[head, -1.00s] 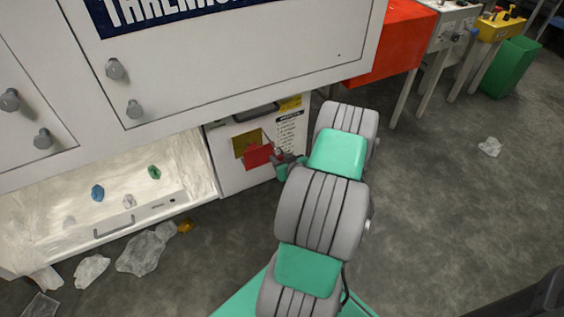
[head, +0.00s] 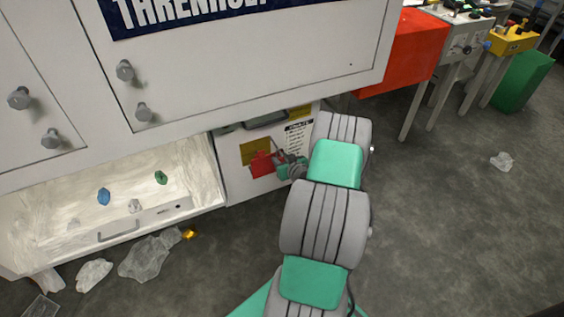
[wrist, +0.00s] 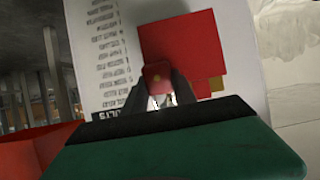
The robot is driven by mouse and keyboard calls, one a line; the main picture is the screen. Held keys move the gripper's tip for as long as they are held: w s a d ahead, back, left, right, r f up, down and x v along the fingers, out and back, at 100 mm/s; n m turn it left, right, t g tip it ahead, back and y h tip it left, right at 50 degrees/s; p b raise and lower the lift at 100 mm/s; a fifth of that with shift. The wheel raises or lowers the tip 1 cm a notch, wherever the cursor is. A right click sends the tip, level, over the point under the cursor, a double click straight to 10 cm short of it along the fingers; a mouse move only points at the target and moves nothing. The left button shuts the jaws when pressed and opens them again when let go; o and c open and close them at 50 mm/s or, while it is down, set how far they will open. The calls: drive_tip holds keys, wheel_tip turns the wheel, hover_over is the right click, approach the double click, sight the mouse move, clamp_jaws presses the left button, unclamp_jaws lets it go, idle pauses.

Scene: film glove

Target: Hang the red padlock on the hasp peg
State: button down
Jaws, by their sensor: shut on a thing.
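My gripper (wrist: 156,84) is shut on a small red block with a dark dot, which I take for the red padlock (wrist: 155,72). A larger flat red square (wrist: 185,43) shows just beyond it; I cannot tell whether the two are joined. In the head view my gripper (head: 289,166) is at the lower cabinet panel (head: 235,179), with the red square (head: 261,164) at its left. A yellow plate (head: 254,151) on the panel is partly covered by the red; its edge shows in the wrist view (wrist: 216,83). I cannot make out the hasp peg or the shackle.
A printed notice (head: 297,136) is on the panel, above my gripper. The overhanging white cabinet (head: 240,70) is close above. An open bay (head: 60,190) with several small lumps lies left. Crumpled film (head: 145,257) litters the floor. The floor at right is mostly clear.

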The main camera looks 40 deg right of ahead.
idle(0.4)
drive_tip(key=c, duration=0.9)
unclamp_jaws()
